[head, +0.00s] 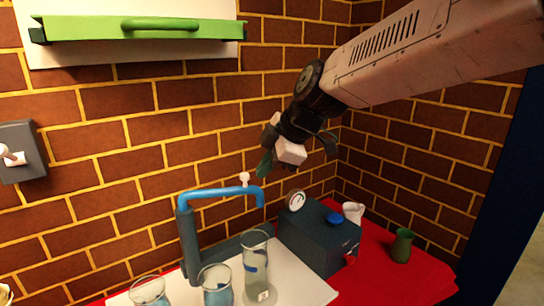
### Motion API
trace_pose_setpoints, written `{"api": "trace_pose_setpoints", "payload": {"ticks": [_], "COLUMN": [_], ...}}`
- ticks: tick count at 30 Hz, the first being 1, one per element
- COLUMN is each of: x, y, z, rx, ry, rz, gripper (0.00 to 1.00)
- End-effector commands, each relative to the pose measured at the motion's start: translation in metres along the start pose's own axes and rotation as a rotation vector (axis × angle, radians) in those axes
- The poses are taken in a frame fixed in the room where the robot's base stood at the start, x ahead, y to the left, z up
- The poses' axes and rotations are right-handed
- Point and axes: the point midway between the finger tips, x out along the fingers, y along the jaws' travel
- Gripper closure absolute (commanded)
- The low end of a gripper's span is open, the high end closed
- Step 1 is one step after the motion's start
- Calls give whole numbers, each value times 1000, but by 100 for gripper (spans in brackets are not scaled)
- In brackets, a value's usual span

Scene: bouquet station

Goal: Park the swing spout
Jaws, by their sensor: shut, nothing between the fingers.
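The blue swing spout (215,193) is an arched pipe on a dark upright post (189,246). Its arm reaches to the right, and its downturned end (261,199) hangs above a tall glass cylinder (256,262). A small white knob (244,178) stands on top of the arm near that end. My gripper (265,164) is shut and empty, above the spout's end and apart from it in the picture. The wrist partly hides the fingers.
Two more glasses (216,285) (150,292) stand on the white board. A dark box with a gauge (318,240), a white jug (353,212) and a green vase (402,245) stand on the red table (400,280). A green-handled panel (140,27) and a grey switch (17,152) are on the brick wall.

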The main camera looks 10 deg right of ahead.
Motion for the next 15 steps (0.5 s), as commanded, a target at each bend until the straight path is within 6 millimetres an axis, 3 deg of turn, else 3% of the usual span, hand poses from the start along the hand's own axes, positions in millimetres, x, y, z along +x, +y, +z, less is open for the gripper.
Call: {"api": "trace_pose_setpoints", "payload": {"ticks": [6, 15], "x": [48, 65], "y": [-1, 30], "z": [0, 2], "rx": [0, 1], "ry": [0, 0], "rz": [-4, 0], "gripper": [100, 100]}}
